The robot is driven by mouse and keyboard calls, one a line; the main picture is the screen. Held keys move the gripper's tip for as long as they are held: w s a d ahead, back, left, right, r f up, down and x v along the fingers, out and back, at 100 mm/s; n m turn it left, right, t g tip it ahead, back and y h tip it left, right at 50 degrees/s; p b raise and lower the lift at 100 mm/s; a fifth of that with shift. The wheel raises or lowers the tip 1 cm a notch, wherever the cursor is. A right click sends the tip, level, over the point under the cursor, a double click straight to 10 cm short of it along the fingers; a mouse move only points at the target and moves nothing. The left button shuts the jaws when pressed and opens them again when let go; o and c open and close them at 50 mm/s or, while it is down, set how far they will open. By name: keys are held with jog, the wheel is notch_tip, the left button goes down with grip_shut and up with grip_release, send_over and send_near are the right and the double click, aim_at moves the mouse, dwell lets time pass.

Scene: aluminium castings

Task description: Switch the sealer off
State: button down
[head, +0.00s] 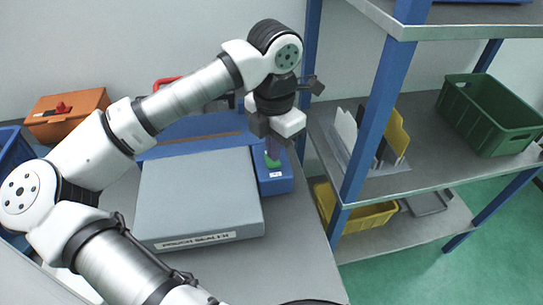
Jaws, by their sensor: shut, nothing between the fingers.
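The sealer (200,190) is a wide grey box with a hinged-looking blue back part and a label on its front edge. A small blue control box (275,184) stands against its right side. A green switch (273,163) shows on top of that box, partly hidden by my gripper. My gripper (271,152) points down over the switch, shut and empty. Its fingertips are at or just above the green part; I cannot tell whether they touch it. The switch's exact position is hard to make out.
An orange box (67,115) stands at the back left, with a blue bin (12,160) at the left edge. A blue-posted shelf rack (365,115) stands close on the right, holding a green crate (490,115) and a yellow bin (362,215). The table's front right is clear.

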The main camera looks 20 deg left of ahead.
aim_at(273, 164)
jog(key=shift+f+b, duration=1.05)
jog(key=shift+b, duration=0.05)
dwell(0.6)
jog(key=shift+r, duration=0.2)
jog(key=shift+r+p, duration=1.7)
jog(key=shift+r, duration=1.7)
jog(key=shift+s+f, duration=0.1)
